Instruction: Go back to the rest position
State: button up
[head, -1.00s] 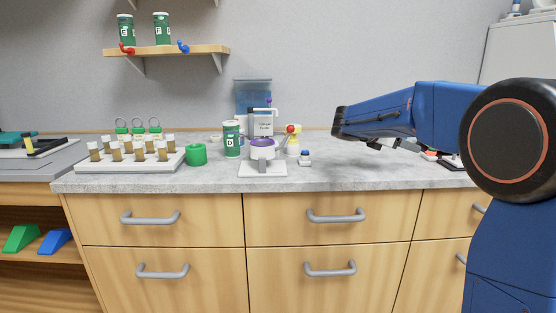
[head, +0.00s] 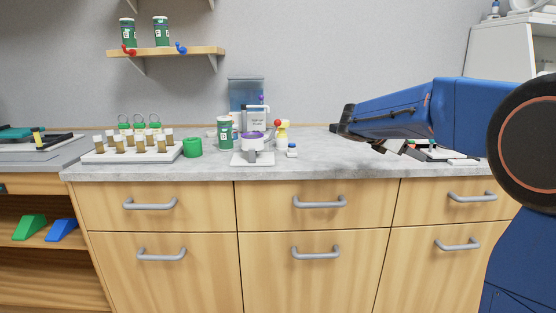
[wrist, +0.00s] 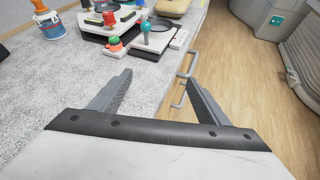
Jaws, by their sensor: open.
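My gripper (wrist: 158,92) is open in the wrist view, its two dark fingers spread apart with nothing between them. One finger is over the grey speckled countertop (wrist: 50,90) and the other is over the wood floor (wrist: 237,75) past the counter's edge. In the head view my blue arm reaches in from the right, above the right part of the counter. The fingers cannot be made out clearly there.
A rack of vials (head: 130,155), a green ring (head: 192,147), a green canister (head: 224,132) and a white device with a purple top (head: 252,145) stand left of my arm. Devices with red and teal knobs (wrist: 146,32) lie beyond the fingers. Drawer handles (head: 318,202) protrude in front.

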jog(key=s+a+f+m+y, duration=0.4)
jog(key=s+f+m, duration=0.3)
jog(key=s, duration=0.7)
jog(key=s+a+f+m+y, duration=0.4)
jog(key=s+f+m, duration=0.3)
jog(key=s, duration=0.8)
jog(key=s+a+f+m+y, duration=0.3)
jog(key=s+f+m, duration=0.3)
jog(key=s, duration=0.9)
jog(key=shift+s+a+f+m+y, duration=0.15)
jog(key=shift+a+f+m+y, duration=0.25)
jog(key=shift+a+m, duration=0.35)
